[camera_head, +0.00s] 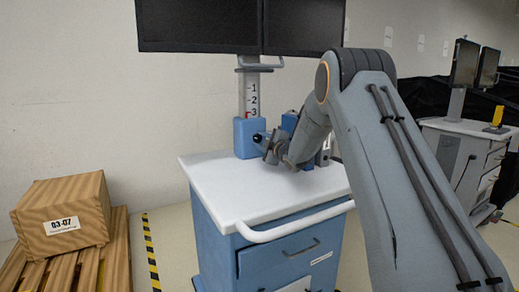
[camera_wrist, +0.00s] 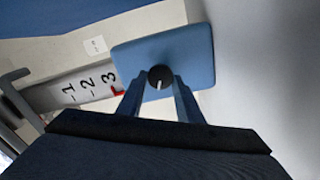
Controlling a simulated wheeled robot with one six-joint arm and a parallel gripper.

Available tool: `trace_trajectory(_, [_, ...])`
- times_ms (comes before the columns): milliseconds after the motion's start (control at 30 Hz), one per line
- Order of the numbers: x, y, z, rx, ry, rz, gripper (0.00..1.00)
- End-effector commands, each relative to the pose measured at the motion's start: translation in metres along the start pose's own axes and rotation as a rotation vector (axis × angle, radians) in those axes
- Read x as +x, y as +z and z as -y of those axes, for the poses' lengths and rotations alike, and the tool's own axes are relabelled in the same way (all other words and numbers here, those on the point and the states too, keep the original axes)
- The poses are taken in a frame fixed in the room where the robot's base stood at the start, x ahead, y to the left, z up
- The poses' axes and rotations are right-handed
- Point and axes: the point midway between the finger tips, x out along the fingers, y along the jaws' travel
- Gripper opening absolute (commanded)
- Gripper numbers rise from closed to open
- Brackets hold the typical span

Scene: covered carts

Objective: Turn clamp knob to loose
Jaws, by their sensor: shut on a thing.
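The clamp knob is a small round black knob (camera_wrist: 160,77) with a white pointer line, on the face of a blue clamp block. In the wrist view the line points down, toward my gripper. The blue clamp block (camera_wrist: 197,55) also shows in the head view (camera_head: 245,139), at the foot of the numbered post. My gripper (camera_wrist: 159,92) has its two blue fingers on either side of the knob, shut on it. In the head view my gripper (camera_head: 266,143) reaches the block from the right, and the knob is mostly hidden there.
The post's scale (camera_head: 253,98) shows 1, 2 and 3, with a red mark by the 3. Two dark monitors (camera_head: 200,25) sit above. The white cart top (camera_head: 235,188) is mostly bare.

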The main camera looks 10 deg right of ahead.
Motion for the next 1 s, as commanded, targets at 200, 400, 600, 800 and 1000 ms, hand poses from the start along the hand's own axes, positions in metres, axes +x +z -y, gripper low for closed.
trace_trajectory(200, [0.0012,0.0017,0.0046,-0.206,0.001,-0.001,0.10])
trace_trajectory(400, [0.0013,0.0023,0.0060,-0.396,0.001,-0.001,0.10])
trace_trajectory(600, [0.0012,0.0030,0.0072,-0.579,0.000,0.000,0.10])
trace_trajectory(800, [0.0010,0.0029,0.0069,-0.736,0.000,0.000,0.10])
trace_trajectory(1000, [0.0007,0.0026,0.0062,-0.850,0.000,-0.001,0.10])
